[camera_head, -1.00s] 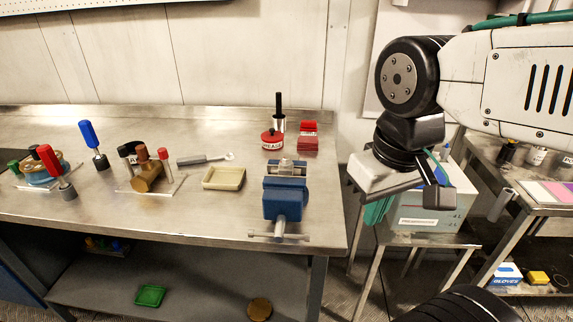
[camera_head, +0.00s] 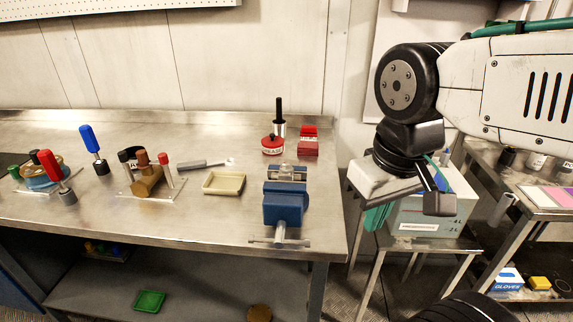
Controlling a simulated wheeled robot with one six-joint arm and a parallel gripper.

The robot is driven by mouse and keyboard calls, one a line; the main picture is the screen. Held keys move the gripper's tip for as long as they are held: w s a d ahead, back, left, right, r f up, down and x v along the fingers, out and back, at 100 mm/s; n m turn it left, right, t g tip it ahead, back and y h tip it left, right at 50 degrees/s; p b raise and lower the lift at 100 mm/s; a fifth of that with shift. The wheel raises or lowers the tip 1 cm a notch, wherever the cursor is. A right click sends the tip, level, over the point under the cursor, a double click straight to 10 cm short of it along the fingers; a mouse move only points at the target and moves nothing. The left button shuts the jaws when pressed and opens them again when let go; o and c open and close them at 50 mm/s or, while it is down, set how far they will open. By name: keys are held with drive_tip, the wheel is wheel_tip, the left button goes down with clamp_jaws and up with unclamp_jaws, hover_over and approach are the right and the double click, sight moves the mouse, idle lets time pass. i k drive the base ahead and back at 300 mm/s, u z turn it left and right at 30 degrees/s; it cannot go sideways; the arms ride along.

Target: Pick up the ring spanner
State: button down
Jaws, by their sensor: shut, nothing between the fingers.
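The ring spanner (camera_head: 203,165) lies on the steel workbench (camera_head: 200,222), behind the beige tray (camera_head: 223,183). It has a grey handle, and its pale ring end points right. My gripper (camera_head: 437,200) hangs off the right end of the bench, in front of a box on a stand, far to the right of the spanner. It is shut and empty. Its fingertips are partly hidden by its own dark body.
A blue vise (camera_head: 286,206) stands at the bench's right front. Behind it are a red grease tin (camera_head: 272,145) and a red box (camera_head: 308,145). A brown valve fitting (camera_head: 146,180) and a blue-handled tool (camera_head: 91,142) stand left of the spanner.

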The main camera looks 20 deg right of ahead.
sight(180, 167)
drive_tip(key=u, duration=0.2)
drive_tip(key=k, duration=0.2)
drive_tip(key=u, duration=0.95)
drive_tip(key=k, duration=1.15)
drive_tip(key=u, duration=0.9)
drive_tip(key=i, duration=1.1)
drive_tip(key=z, duration=0.5)
drive_tip(key=i, duration=1.35)
drive_tip(key=z, duration=1.45)
drive_tip(key=i, duration=0.85)
drive_tip(key=z, duration=0.65)
